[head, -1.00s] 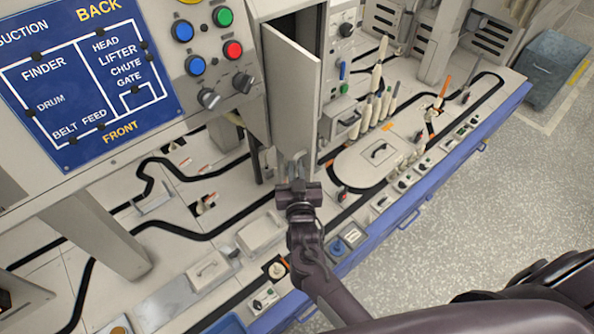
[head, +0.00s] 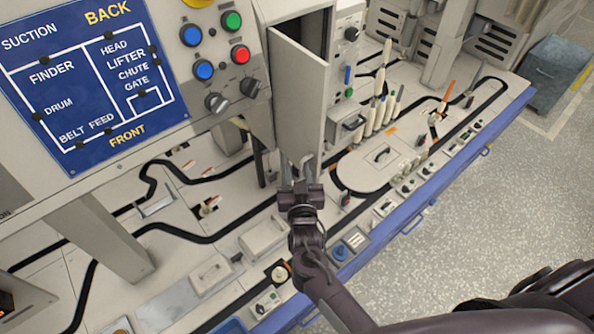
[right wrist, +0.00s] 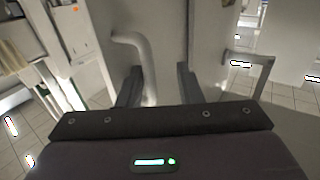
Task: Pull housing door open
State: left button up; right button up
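The housing door (head: 298,88) is a tall light-grey panel standing ajar, with a dark gap behind its top edge. My right gripper (head: 303,172) is at the door's lower part in the head view. In the right wrist view a curved pale handle (right wrist: 145,58) stands out from the grey door surface. The two dark fingers of the right gripper (right wrist: 158,88) are apart, with the handle's lower end between them, nearer the left finger. A gap shows between the handle and the right finger. My left gripper is not in view.
A panel with coloured buttons (head: 203,69) and a blue diagram board (head: 85,80) is left of the door. The worktop holds several pale bobbins (head: 380,110) and a lid with a black handle (head: 378,158).

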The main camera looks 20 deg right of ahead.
jog(key=v, duration=0.8)
jog(key=shift+b, duration=0.35)
jog(key=shift+c, duration=0.4)
